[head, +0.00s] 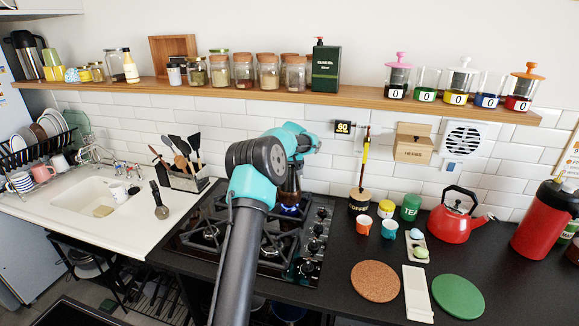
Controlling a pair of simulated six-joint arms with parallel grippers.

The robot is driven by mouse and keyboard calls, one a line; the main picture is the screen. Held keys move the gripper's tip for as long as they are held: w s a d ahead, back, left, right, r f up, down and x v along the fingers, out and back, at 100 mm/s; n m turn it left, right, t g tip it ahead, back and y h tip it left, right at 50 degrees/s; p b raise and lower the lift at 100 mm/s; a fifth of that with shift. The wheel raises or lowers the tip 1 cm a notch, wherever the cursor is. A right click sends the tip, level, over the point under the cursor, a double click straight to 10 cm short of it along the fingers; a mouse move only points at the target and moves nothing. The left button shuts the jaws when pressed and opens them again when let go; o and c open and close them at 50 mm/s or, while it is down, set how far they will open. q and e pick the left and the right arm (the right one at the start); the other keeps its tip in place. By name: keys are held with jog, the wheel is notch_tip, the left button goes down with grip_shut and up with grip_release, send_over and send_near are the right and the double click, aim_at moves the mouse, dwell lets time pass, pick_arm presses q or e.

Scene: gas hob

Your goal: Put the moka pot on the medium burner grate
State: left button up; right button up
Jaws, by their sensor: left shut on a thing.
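My left arm reaches over the gas hob (318,212) from below. Its gripper (290,170) is mostly hidden behind my teal wrist and is shut on a dark, narrow object that looks like the moka pot (290,188). The pot appears upright over the back right burner grate (304,208), where a blue flame shows at its base. I cannot tell whether the pot touches the grate. Another grate (203,233) lies at the front left, and one (273,246) at the front right is partly covered by my arm. My right gripper is out of view.
Knobs (312,250) line the hob's right edge. A utensil holder (188,178) stands behind left. A jar-lined shelf (350,99) runs above.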

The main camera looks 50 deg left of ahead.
pick_arm(q)
jog(key=o, duration=1.4)
jog(key=shift+o, duration=0.2)
jog(key=shift+r, duration=0.1)
jog(key=v, duration=0.7)
jog(key=shift+r, duration=0.25)
jog(key=shift+d, duration=0.1)
